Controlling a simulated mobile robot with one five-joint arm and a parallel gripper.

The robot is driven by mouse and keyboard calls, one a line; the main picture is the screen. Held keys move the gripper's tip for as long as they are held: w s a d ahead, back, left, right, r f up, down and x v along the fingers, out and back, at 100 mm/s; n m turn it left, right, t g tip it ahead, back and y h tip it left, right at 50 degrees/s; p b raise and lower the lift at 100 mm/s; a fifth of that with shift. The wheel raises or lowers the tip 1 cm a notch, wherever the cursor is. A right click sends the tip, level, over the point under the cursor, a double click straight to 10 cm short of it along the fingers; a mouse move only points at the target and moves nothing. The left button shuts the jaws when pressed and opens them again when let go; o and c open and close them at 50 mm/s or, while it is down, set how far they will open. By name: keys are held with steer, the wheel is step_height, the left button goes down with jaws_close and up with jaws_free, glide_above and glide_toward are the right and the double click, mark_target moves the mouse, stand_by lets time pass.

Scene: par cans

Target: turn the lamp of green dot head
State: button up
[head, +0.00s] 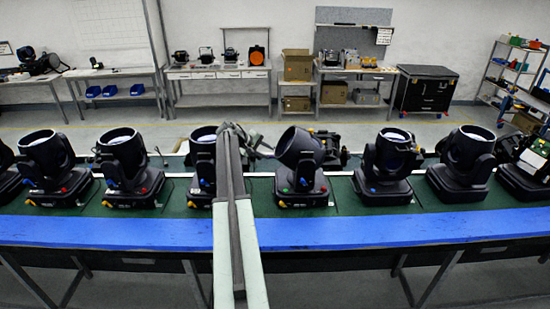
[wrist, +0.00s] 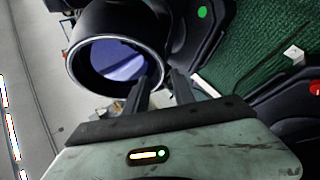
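The green dot head (head: 303,160) is a black moving-head lamp just right of my arm in the head view. Its barrel is tilted, and a small green dot shows low on its base. In the wrist view its round lamp barrel (wrist: 74,65) has a bluish lens facing the camera, and the green dot (wrist: 202,12) shows on the black part to the right. My gripper (wrist: 161,77) has its two dark fingers apart at the barrel's lower right rim, one overlapping the lens and one outside the rim. I cannot tell whether they touch it.
Several similar black lamps stand in a row on the green bench top, including one on the right (head: 388,165) and one on the left (head: 125,165). A blue strip (head: 400,229) runs along the bench's front edge. Workbenches and a black case (head: 425,90) stand far behind.

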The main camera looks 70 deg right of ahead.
mark_target(275, 156)
steer(key=b+x, duration=0.1)
steer(key=x, duration=0.1)
steer(key=b+x, duration=0.1)
steer(key=x, duration=0.1)
steer(key=b+x, duration=0.2)
steer(key=shift+w+d+f, duration=0.1)
steer(key=shift+w+f, duration=0.1)
steer(key=shift+f, duration=0.2)
steer(key=shift+c, duration=0.2)
jaws_close()
stand_by(0.6)
steer(key=shift+r, duration=0.1)
